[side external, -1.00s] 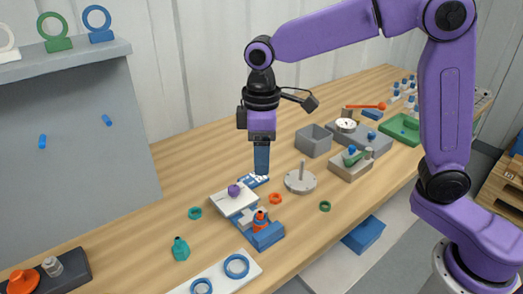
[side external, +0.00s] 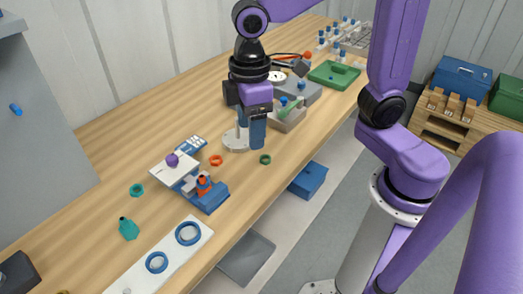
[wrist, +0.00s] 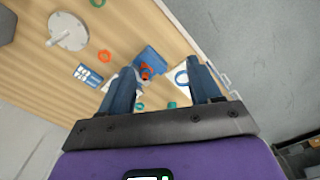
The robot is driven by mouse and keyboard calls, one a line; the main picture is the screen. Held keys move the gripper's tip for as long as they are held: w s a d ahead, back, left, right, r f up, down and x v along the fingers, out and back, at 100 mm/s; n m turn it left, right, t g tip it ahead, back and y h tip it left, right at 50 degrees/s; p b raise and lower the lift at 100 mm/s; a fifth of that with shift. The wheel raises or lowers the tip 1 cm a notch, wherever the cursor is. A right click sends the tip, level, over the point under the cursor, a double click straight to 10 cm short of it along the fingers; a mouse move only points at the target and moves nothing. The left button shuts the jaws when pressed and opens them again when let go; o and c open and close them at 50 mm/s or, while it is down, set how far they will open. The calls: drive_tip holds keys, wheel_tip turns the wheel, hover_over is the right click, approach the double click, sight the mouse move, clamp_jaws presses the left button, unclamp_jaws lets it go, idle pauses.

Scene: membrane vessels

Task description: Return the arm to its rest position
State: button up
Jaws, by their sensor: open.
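My purple arm hangs over the wooden bench with my gripper (side external: 250,138) pointing down. Its two blue fingers are apart and nothing shows between them. In the side view the gripper overlaps the grey disc with a post (side external: 236,143). In the wrist view my gripper (wrist: 162,72) has its fingers spread, and the blue block (wrist: 148,57) with an orange-red part shows between and beyond them. That blue block (side external: 212,200) stands beside a white plate (side external: 166,172) bearing a purple knob (side external: 172,159).
A white strip with blue rings (side external: 205,243) lies at the bench's front edge. A teal bottle (side external: 128,229), a teal ring (side external: 136,190), an orange ring (side external: 216,160) and a green ring (side external: 265,159) are loose. Grey bins and a green tray (side external: 334,75) stand farther back.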

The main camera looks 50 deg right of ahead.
drive_tip(key=s+d+f+n, duration=0.1)
drive_tip(key=s+d+f, duration=0.2)
drive_tip(key=s+d, duration=0.7)
drive_tip(key=s, duration=0.3)
drive_tip(key=shift+s+f, duration=0.3)
drive_tip(key=shift+s, duration=0.1)
